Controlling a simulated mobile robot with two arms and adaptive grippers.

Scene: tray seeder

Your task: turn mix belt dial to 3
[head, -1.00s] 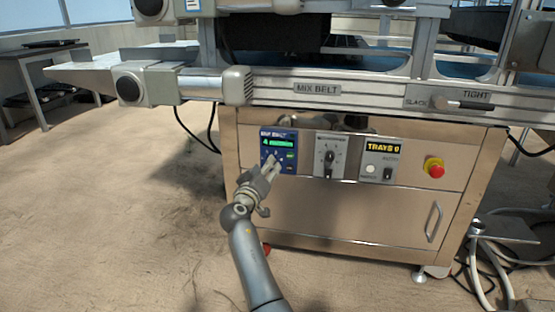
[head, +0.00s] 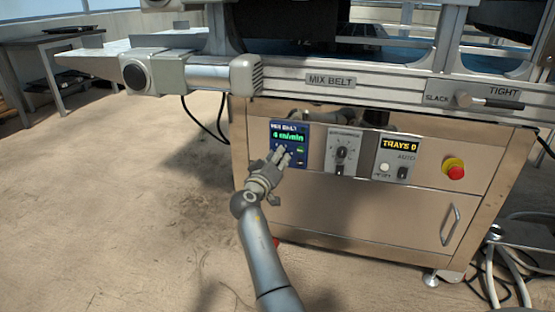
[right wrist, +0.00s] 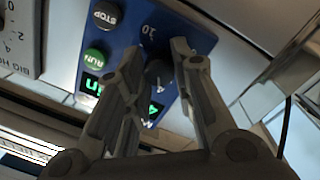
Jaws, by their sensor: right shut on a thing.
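The blue mix belt panel (head: 303,132) is on the left of the cabinet front in the head view. Its green display (head: 287,137) reads 4 m/min. My right gripper (head: 282,153) is at the panel's lower part, just below the display. In the right wrist view, the gripper (right wrist: 157,49) has its two fingers on either side of the dark mix belt dial (right wrist: 155,74) and is shut on it. The fingers hide much of the dial and part of the display. The dial's pointer is not clear. My left gripper is out of view.
Right of the panel are a grey panel with a black knob (head: 342,153), a TRAYS 0 panel (head: 399,145) and a red emergency button (head: 455,172). Green RUN (right wrist: 95,58) and black STOP (right wrist: 106,14) buttons lie close to the fingers. The belt frame (head: 385,88) overhangs above.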

